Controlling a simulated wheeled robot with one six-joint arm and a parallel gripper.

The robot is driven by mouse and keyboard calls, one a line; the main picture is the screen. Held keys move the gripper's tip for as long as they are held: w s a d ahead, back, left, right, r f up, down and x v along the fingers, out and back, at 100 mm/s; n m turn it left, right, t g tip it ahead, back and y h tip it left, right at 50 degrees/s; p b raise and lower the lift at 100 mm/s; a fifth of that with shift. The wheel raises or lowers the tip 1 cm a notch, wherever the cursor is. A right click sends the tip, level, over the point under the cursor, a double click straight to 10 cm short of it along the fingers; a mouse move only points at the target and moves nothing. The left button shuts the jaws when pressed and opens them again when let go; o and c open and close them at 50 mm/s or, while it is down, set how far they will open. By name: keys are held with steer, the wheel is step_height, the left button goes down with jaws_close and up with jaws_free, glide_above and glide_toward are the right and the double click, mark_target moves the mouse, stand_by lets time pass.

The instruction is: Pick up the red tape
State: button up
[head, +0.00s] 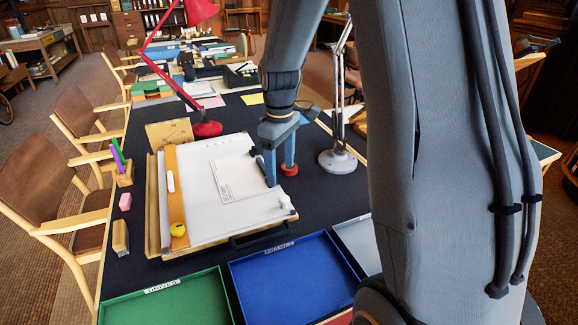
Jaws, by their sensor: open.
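Nothing shows between the fingers.
A green tray (168,302) and a blue tray (290,280) lie in front. A red lamp (207,128) and a grey lamp (338,161) stand behind.

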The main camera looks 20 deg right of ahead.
steer(key=w+d+f+n+p, duration=0.2)
steer(key=w+d+n, duration=0.25)
steer(key=w, duration=0.25)
steer(key=w+d+f+n+p, duration=0.1)
steer(key=w+d+f+n, duration=0.15)
steer(key=w+d, duration=0.4)
steer(key=shift+n, duration=0.6)
steer(key=shift+w+a+f+p, duration=0.25)
steer(key=shift+w+f+p, duration=0.2)
steer(key=shift+f, duration=0.85)
steer(key=shift+w+a+f+p, duration=0.2)
steer(key=shift+w+f+p, duration=0.25)
steer(key=shift+f, duration=0.85)
steer(key=shift+w+a+f+p, duration=0.25)
steer(key=shift+w+f+p, duration=0.2)
steer(key=shift+f, duration=0.85)
steer(key=c, duration=1.1)
steer(key=shift+r, duration=0.15)
